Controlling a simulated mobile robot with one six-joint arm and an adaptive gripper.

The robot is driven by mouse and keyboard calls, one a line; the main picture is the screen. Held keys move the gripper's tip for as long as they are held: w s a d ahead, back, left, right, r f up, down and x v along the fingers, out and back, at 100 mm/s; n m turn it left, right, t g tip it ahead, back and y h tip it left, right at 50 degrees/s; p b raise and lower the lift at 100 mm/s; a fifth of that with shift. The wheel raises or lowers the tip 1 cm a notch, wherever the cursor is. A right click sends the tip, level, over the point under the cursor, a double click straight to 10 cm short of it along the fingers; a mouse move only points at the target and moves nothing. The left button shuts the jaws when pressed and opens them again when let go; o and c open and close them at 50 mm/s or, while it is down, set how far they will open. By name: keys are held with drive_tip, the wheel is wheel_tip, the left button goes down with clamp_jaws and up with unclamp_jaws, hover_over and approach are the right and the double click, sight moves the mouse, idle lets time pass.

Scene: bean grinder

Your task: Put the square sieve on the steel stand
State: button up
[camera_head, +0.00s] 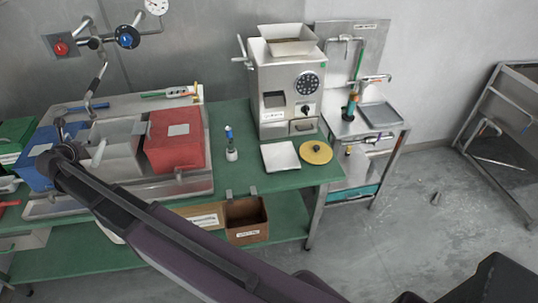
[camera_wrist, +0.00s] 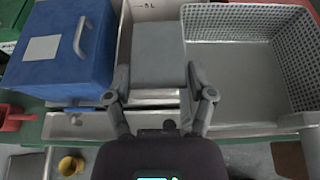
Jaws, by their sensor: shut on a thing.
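The square sieve, a grey basket with perforated walls, fills the right of the wrist view (camera_wrist: 300,62). In the head view it appears as a pale grey shape (camera_head: 118,158) between the blue and red boxes. In the head view my gripper (camera_head: 82,150) is partly hidden by my arm, and I cannot tell how high the sieve is. The steel stand (camera_head: 372,128) is the small metal table right of the grinder, far from my gripper.
The blue box (camera_wrist: 65,45) is close left of my fingers. The red box (camera_head: 175,150) stands beside the sieve. The grinder (camera_head: 285,85), a white tray (camera_head: 281,156) and a yellow disc (camera_head: 316,152) lie toward the stand. A square tray (camera_head: 381,115) occupies the stand's right top.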

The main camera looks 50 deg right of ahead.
drive_tip(key=shift+s+r+p, duration=0.2)
drive_tip(key=shift+r+p, duration=0.35)
drive_tip(key=shift+r, duration=0.3)
wheel_tip(320, 180, up, 7)
drive_tip(key=p, duration=0.6)
drive_tip(key=shift+s+f+p, duration=0.1)
drive_tip(key=shift+f+p, duration=0.1)
drive_tip(key=shift+p, duration=0.1)
